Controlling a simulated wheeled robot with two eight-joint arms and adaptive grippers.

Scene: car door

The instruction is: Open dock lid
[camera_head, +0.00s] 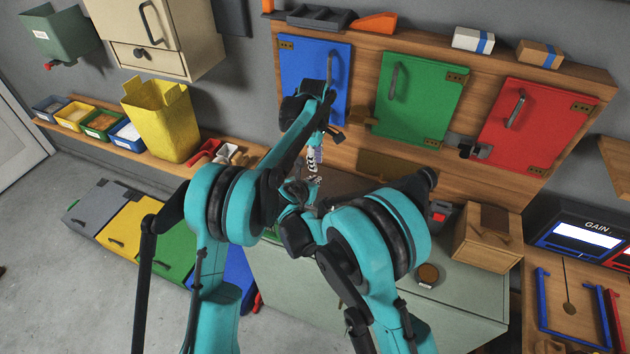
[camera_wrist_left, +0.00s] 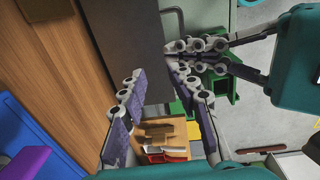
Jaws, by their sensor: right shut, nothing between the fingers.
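No lid in view can be surely picked out as the dock lid. In the left wrist view a dark grey-brown flat panel (camera_wrist_left: 120,35) lies ahead of my left gripper (camera_wrist_left: 160,85), with a bent grey handle (camera_wrist_left: 173,14) by its right edge. My left gripper's fingers are apart, with nothing seen between them. My right gripper (camera_wrist_left: 178,55) is shut and empty, close to the left one. In the head view the left gripper (camera_head: 312,157) and right gripper (camera_head: 313,183) are small and partly hidden by my arms, in front of the wooden cabinet. Contact with the panel cannot be told.
The cabinet carries closed blue (camera_head: 300,65), green (camera_head: 420,100) and red (camera_head: 535,125) doors with handles. A green-grey bench (camera_head: 450,305) stands below, with a wooden box (camera_head: 487,245) on it. A yellow bin (camera_head: 160,120) stands on the left shelf.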

